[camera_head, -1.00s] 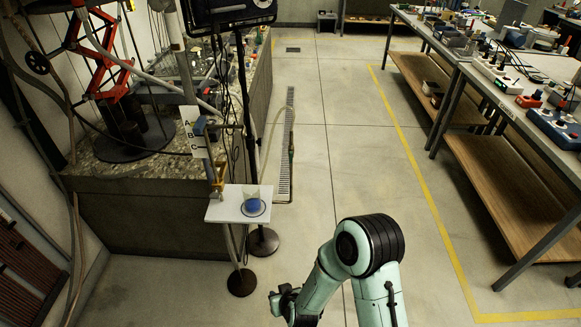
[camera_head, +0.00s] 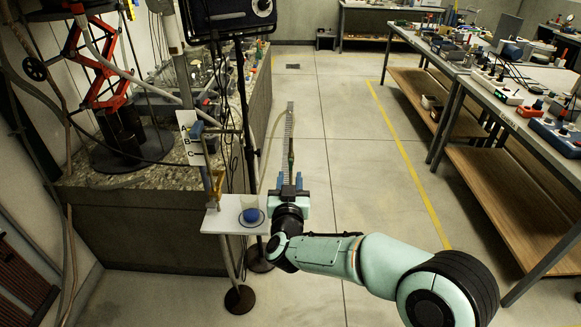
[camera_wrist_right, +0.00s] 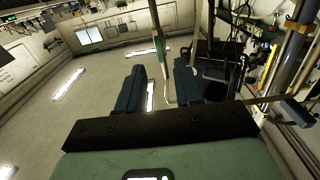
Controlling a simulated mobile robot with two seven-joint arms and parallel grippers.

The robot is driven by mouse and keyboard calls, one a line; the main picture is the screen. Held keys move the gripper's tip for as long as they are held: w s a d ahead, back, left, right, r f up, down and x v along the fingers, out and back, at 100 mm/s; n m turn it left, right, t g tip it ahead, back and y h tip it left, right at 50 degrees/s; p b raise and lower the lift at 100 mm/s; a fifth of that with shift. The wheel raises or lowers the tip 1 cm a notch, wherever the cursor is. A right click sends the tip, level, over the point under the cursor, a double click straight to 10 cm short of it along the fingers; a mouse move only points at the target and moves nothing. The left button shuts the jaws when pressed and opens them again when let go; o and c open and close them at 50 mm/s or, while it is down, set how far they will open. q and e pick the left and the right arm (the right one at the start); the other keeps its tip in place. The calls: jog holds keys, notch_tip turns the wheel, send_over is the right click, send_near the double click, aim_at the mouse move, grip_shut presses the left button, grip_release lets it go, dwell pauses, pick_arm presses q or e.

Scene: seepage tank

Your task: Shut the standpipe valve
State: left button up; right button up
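A blue lever (camera_head: 198,129) sits on the grey upright pipe beside the A, B, C plate, at the tank's near corner. I take it for the standpipe valve but cannot be sure; its exact setting is unclear. A blue handle (camera_wrist_right: 297,139) shows at the right of the right wrist view. My right gripper (camera_head: 289,178) is to the right of the lever, beyond the white shelf, pointing away from me. Its two blue fingers (camera_wrist_right: 160,66) are apart with nothing between them. A thin upright pipe with a green part (camera_wrist_right: 158,48) stands beyond the fingertips. My left gripper is not in view.
A white shelf (camera_head: 213,222) on a stand holds a cup with blue contents (camera_head: 251,215), close left of my right wrist. A brass-coloured fitting (camera_head: 218,183) hangs above the shelf. A floor grate (camera_head: 290,118) lies ahead. Workbenches (camera_head: 500,104) line the right; the floor between is clear.

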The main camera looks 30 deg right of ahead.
aim_at(291, 165)
jog(key=x, duration=0.5)
jog(key=shift+w+d, duration=0.15)
jog(key=shift+w, duration=0.2)
grip_shut()
